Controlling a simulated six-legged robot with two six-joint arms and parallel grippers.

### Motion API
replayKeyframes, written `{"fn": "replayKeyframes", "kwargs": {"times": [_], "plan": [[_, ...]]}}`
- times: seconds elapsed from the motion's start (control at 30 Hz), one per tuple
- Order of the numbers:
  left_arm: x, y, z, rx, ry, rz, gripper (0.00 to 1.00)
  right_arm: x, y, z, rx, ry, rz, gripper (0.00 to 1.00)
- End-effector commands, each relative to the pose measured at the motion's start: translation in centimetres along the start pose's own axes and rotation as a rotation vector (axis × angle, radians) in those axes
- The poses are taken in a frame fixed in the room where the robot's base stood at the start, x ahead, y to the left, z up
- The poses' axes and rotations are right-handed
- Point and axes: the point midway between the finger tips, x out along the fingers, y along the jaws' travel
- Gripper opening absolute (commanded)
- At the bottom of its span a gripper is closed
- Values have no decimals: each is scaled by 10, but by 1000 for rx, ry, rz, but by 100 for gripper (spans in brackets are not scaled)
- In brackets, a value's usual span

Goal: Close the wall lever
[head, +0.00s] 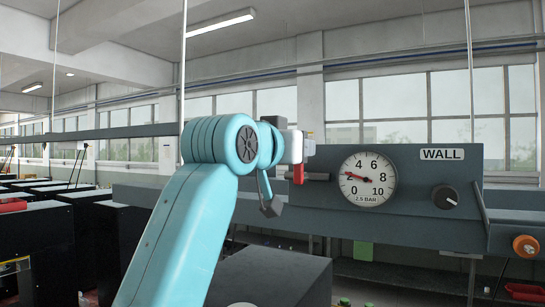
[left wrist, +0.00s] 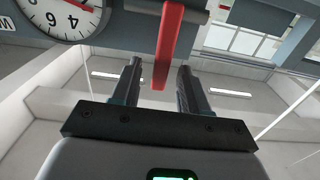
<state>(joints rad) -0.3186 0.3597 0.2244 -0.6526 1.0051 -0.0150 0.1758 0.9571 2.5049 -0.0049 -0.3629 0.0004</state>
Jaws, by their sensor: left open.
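The wall lever is a red handle (head: 298,174) on a short grey pipe at the left of the gauge on the panel marked WALL (head: 415,217). In the head view my left arm covers part of the area around it, and the fingers are hard to make out. In the left wrist view, which is upside down, the red lever (left wrist: 170,35) comes in from the top edge. Its free end lies in the gap between the two dark fingers of my left gripper (left wrist: 159,66). The gripper is open, with space visible at both sides of the lever. My right gripper is not in view.
A round gauge (head: 367,180) has its red needle near 2, above a 2.5 BAR label. A black knob (head: 445,197) is right of it, and an orange knob (head: 525,246) sits at the far right. Dark machines (head: 40,245) stand at the left.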

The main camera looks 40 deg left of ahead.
Motion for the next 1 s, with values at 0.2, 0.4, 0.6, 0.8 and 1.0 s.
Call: {"fn": "replayKeyframes", "kwargs": {"times": [0.2, 0.4, 0.6, 0.8, 1.0], "plan": [[-61, 2, 6, -2, 4, 8, 45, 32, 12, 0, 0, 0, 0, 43], [-106, 2, 4, 1, -1, 7, 45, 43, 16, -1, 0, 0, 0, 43], [-128, 2, 3, 2, -4, 4, 45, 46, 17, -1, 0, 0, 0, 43], [-133, 1, 2, 2, -5, 1, 45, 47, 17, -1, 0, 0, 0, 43], [-132, 1, 2, 2, -5, 0, 45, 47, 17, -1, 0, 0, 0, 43]]}}
